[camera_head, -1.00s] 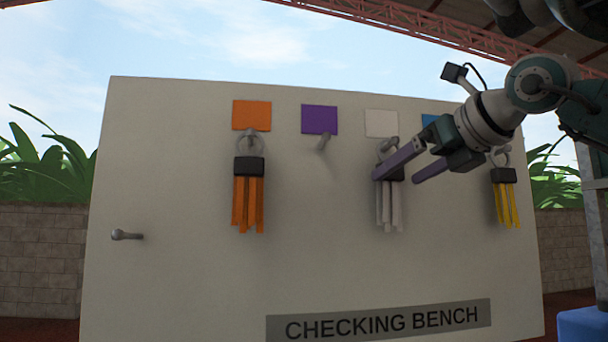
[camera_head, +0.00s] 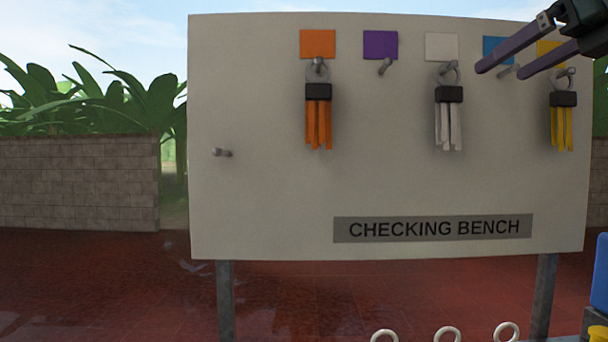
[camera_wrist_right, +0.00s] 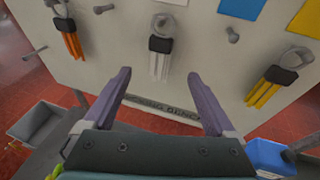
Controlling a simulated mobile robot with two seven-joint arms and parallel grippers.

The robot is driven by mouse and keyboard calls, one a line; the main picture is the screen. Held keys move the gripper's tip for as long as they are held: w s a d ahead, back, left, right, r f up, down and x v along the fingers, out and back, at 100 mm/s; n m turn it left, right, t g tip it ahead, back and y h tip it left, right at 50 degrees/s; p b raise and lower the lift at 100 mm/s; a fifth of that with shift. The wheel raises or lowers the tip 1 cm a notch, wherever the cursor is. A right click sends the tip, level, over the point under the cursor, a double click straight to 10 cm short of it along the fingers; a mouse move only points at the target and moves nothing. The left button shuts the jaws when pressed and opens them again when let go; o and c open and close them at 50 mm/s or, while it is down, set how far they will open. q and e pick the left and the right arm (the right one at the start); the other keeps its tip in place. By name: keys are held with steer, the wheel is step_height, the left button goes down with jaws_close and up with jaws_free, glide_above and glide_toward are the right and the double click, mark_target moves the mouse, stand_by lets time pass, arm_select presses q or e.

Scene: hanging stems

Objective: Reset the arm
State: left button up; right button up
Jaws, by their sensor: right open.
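My right gripper (camera_head: 500,66) is at the upper right of the head view, in front of the board, with its two purple fingers spread and nothing between them. Its fingers also show in the right wrist view (camera_wrist_right: 160,100), wide apart. My left gripper is not in view. Orange stems (camera_head: 318,115), white stems (camera_head: 449,118) and yellow stems (camera_head: 562,120) hang by rings from pegs on the board (camera_head: 270,190). They also show in the right wrist view. The pegs below the purple square (camera_head: 380,45) and the blue square (camera_head: 497,50) are bare.
A lone bare peg (camera_head: 222,153) sticks out at the board's left. Several pale rings (camera_head: 447,335) show at the bottom edge. In the right wrist view, a grey bin (camera_wrist_right: 38,125) stands at lower left and a blue container (camera_wrist_right: 265,158) at lower right.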

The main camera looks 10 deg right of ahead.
steer(key=s+a+r+m+t+y+p, duration=0.1)
steer(key=s+a+m+t+y+p, duration=0.2)
steer(key=a+y, duration=1.35)
steer(key=s+d+f+m+g+h+p, duration=0.1)
steer(key=s+d+f+m+h, duration=0.1)
steer(key=f+m+h, duration=0.65)
steer(key=s+d+f+m+g+h+p, duration=0.1)
steer(key=s+d+f+m+h, duration=0.15)
steer(key=f+m+h, duration=0.6)
steer(key=s+d+f+m+g+h+p, duration=0.1)
steer(key=s+f+m+g+h, duration=0.3)
steer(key=m, duration=0.8)
steer(key=s+a+f+m+g+y+p, duration=0.15)
steer(key=s+a+f+g, duration=0.25)
steer(key=s+f, duration=0.4)
steer(key=s+a+f+m+g+y+p, duration=0.15)
steer(key=s+a+f+g, duration=0.35)
steer(key=s, duration=0.6)
step_height(320, 180, up, 36)
steer(key=d+p, duration=0.1)
steer(key=p, duration=3.5)
steer(key=shift+r+t+y+p, duration=0.2)
steer(key=shift+t+y+p, duration=0.1)
steer(key=shift+y+p, duration=0.1)
